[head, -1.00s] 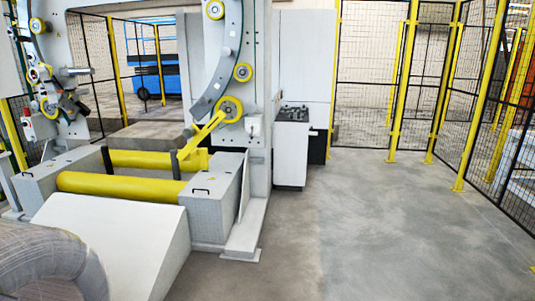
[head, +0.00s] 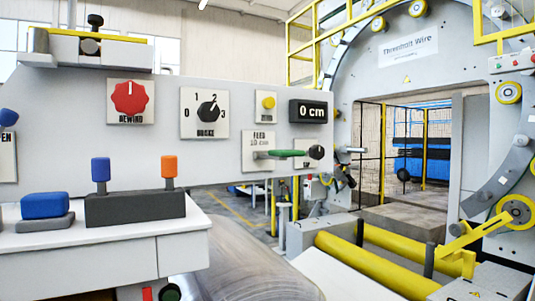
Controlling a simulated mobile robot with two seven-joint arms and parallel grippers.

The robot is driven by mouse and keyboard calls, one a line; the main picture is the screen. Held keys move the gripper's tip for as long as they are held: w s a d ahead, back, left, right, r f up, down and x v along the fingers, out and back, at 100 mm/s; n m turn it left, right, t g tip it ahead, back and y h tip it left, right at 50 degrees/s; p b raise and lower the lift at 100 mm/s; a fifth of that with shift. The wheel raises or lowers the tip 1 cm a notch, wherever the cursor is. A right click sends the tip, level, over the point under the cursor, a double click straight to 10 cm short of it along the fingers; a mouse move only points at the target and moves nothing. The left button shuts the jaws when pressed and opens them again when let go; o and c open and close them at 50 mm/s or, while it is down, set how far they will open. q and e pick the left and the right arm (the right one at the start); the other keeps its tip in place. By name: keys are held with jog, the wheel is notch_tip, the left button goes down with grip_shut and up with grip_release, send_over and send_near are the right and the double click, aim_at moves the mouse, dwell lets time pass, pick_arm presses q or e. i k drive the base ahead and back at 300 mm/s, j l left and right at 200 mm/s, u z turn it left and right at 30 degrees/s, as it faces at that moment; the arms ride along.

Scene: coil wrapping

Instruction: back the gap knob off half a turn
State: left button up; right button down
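No knob in the head view has a legible gap label. A small black knob (head: 95,20) stands on top of the upper left assembly, above a yellow bar (head: 120,36); whether it is the gap knob I cannot tell. Another small black knob (head: 316,152) sits at the panel's right, beside a green-handled lever (head: 286,153). A red rewind knob (head: 131,97) and a black selector knob (head: 207,108) with a dial marked 0 to 3 are on the grey panel (head: 60,95). Neither of my grippers is in view.
A yellow button (head: 268,102) and a display (head: 308,111) reading 0 cm are on the panel. Blue and orange joysticks rise from a dark box (head: 135,208) on the desk below. Yellow rollers (head: 372,262) and the ring machine (head: 410,60) stand at right.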

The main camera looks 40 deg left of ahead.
aim_at(317, 152)
jog(key=u, duration=1.05)
